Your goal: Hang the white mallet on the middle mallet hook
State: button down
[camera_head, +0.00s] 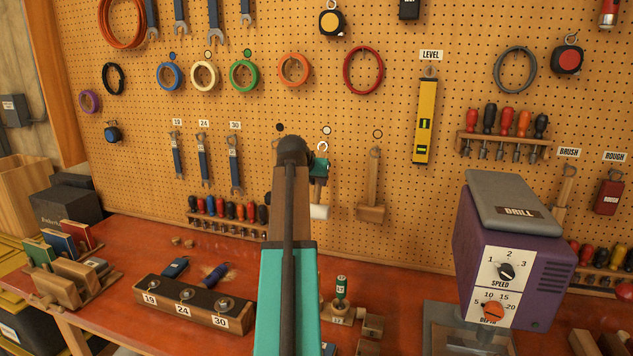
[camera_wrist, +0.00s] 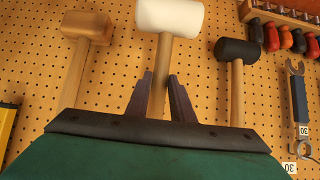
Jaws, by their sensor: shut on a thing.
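The white mallet is upright against the pegboard, its head (camera_head: 319,212) down and a pale ring (camera_head: 323,146) at its top, just below the white marker circle (camera_head: 326,130). My gripper (camera_head: 320,166) is shut on its handle. In the wrist view, which is upside down, the fingers (camera_wrist: 160,95) stand on both sides of the handle below the white head (camera_wrist: 169,17). The middle hook is too small to make out, so I cannot tell whether the ring is on it. The wooden mallet (camera_head: 371,211) and black mallet (camera_wrist: 238,53) are on either side.
My arm covers the middle of the head view and hides the black mallet there. A yellow level (camera_head: 425,120) hangs to the right. Below are a row of screwdrivers (camera_head: 227,210), a wooden block (camera_head: 190,304) and a purple drill (camera_head: 515,255) on the red bench (camera_head: 120,270).

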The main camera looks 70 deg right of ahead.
jog(key=c, duration=1.5)
grip_release()
jog(key=shift+o, duration=0.2)
jog(key=shift+a, duration=0.15)
jog(key=b+v, duration=0.4)
jog(key=v, duration=0.9)
jog(key=shift+a+r, duration=0.2)
jog(key=shift+r, duration=0.05)
jog(key=shift+r, duration=0.1)
